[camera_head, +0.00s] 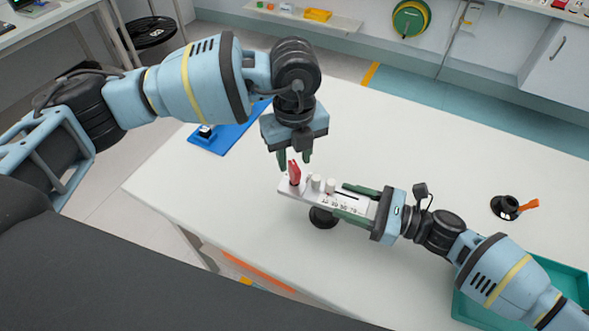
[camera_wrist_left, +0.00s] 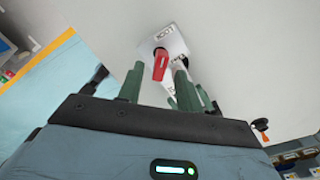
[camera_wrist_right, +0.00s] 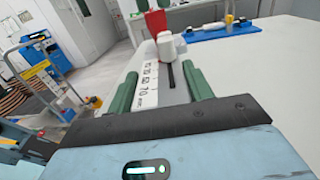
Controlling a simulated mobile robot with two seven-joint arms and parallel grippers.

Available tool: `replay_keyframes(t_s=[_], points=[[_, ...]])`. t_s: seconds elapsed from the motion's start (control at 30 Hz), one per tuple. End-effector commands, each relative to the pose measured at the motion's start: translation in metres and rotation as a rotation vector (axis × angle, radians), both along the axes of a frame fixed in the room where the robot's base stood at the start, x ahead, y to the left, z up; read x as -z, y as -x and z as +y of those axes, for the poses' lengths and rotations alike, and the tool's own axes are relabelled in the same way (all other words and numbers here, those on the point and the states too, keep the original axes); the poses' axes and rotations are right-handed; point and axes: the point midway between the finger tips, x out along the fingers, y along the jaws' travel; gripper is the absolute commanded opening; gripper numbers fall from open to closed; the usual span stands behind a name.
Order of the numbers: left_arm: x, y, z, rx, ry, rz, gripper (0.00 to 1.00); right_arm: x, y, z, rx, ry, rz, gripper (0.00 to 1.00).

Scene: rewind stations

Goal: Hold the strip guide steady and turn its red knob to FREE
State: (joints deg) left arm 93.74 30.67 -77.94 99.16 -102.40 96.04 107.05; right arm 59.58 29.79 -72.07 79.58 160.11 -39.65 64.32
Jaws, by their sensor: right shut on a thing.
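The strip guide (camera_head: 320,196) is a pale bar with a printed scale, a slot and white posts, set on a dark round base on the white table. Its red knob (camera_head: 294,173) is at the left end and also shows in the left wrist view (camera_wrist_left: 160,64). My left gripper (camera_head: 295,160) points down over the knob, fingers apart, with the knob between or just beyond the fingertips; contact is unclear. My right gripper (camera_head: 352,203) is shut on the guide's right end, one finger along each long side. In the right wrist view the guide (camera_wrist_right: 150,92) lies between the fingers. The FREE mark is unreadable.
A blue mat (camera_head: 225,139) with a small item lies at the table's back left. A teal tray (camera_head: 461,308) is at the right under my right arm. A black round piece with an orange lever (camera_head: 507,207) stands right of the guide. Much of the tabletop is clear.

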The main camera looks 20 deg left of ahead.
Motion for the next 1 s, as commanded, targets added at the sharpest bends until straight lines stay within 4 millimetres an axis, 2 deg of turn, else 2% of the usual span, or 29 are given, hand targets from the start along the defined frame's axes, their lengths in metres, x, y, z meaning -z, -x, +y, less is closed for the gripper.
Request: replay_keyframes(t_s=[0.1, 0.3, 0.7, 0.73, 1.0], points=[[0.021, 0.001, 0.0, 0.0, -0.001, 0.002, 0.35, 0.001, 0.0, 0.0, 0.0, 0.001, 0.001, 0.17], [0.043, 0.0, 0.0, 0.0, 0.001, 0.001, 0.35, 0.001, 0.0, 0.0, 0.0, 0.001, 0.001, 0.17], [0.051, 0.0, 0.0, 0.002, 0.001, -0.001, 0.35, 0.001, 0.0, 0.0, 0.0, 0.001, 0.001, 0.17], [0.051, 0.0, 0.0, 0.002, 0.001, -0.001, 0.34, 0.001, 0.0, 0.0, 0.0, 0.001, 0.001, 0.17], [0.051, 0.0, 0.0, 0.001, 0.0, 0.0, 0.0, 0.001, 0.0, 0.0, 0.0, 0.001, 0.001, 0.17]])
